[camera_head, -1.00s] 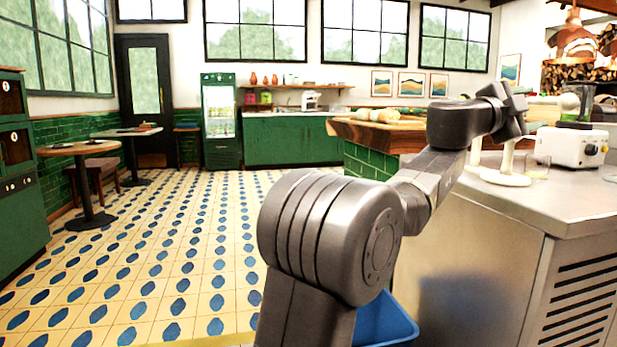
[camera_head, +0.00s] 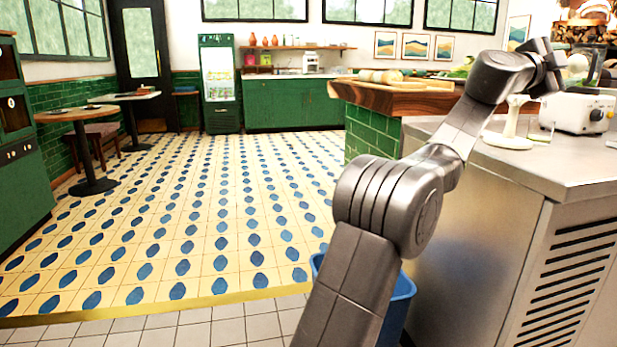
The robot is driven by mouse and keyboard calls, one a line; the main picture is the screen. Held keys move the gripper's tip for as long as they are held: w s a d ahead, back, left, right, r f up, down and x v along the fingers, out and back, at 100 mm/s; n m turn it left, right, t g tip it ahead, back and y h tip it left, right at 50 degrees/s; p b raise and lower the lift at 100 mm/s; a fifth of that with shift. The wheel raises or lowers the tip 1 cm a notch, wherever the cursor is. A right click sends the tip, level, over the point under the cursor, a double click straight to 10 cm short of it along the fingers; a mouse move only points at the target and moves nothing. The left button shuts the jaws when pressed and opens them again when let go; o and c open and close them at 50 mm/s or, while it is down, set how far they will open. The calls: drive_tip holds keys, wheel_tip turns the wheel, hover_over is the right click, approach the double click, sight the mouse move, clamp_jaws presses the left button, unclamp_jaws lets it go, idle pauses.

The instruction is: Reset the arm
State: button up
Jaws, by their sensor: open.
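My arm rises from the bottom of the picture, bends at a large grey joint, and reaches up and right over the steel counter (camera_head: 560,180). My gripper (camera_head: 552,68) is at its far end, small and dark, in front of the back of the counter area near the white blender. It is open, and I see nothing held in it. Its fingertips are hard to make out against the wrist.
A white stand (camera_head: 510,125) and a white blender (camera_head: 578,108) are on the steel counter. A wooden counter top (camera_head: 400,97) with food lies behind. A blue bin (camera_head: 400,300) stands behind my arm. Round tables (camera_head: 75,114) are at left; the tiled floor (camera_head: 190,210) is clear.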

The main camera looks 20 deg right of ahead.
sight(572, 64)
drive_tip(key=shift+d, duration=1)
drive_tip(key=shift+d+r+p, duration=0.25)
drive_tip(key=shift+d+p, duration=0.15)
drive_tip(key=shift+d, duration=0.3)
